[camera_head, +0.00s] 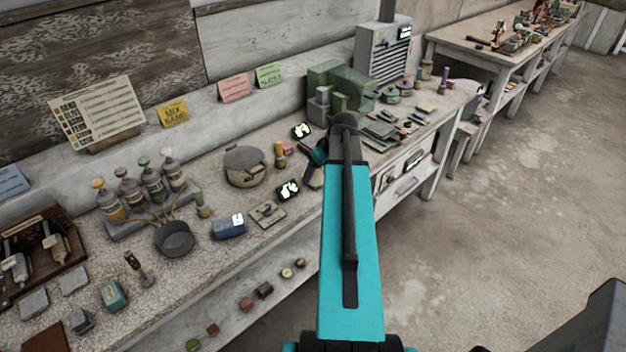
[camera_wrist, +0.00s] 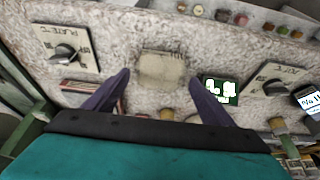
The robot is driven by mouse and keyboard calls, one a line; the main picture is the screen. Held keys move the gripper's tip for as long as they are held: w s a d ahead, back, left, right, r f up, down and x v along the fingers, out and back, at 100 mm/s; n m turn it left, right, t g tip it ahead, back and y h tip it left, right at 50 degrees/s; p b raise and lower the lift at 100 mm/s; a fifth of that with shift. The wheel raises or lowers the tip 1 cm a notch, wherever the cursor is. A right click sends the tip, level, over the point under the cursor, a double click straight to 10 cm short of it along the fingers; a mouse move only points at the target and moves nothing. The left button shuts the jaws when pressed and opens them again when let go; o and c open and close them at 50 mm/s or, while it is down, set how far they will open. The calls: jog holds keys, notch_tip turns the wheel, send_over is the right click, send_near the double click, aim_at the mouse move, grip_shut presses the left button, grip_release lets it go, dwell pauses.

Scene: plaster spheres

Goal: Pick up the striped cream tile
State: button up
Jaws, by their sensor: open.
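A cream tile (camera_wrist: 162,68) lies flat on the speckled bench top, in the upper middle of the wrist view. Its stripes are too faint to make out clearly. My gripper (camera_wrist: 159,79) is open, with one dark finger to each side of the tile in the picture and nothing held between them. The tile looks to be just beyond the fingertips; I cannot tell the height gap. In the head view my arm reaches over the bench, and I cannot pick out the tile there; the arm probably covers it.
In the wrist view a dial plate (camera_wrist: 68,48) is left of the tile. A green display (camera_wrist: 220,90) stands close to the right finger, with another dial plate (camera_wrist: 272,84) beyond. The head view shows a lidded pot (camera_head: 245,166), a pan (camera_head: 174,239) and a blue device (camera_head: 230,226).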

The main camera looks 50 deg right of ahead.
aim_at(316, 179)
jog(key=shift+p+x, duration=0.35)
jog(key=shift+x, duration=0.95)
jog(key=c, duration=1.3)
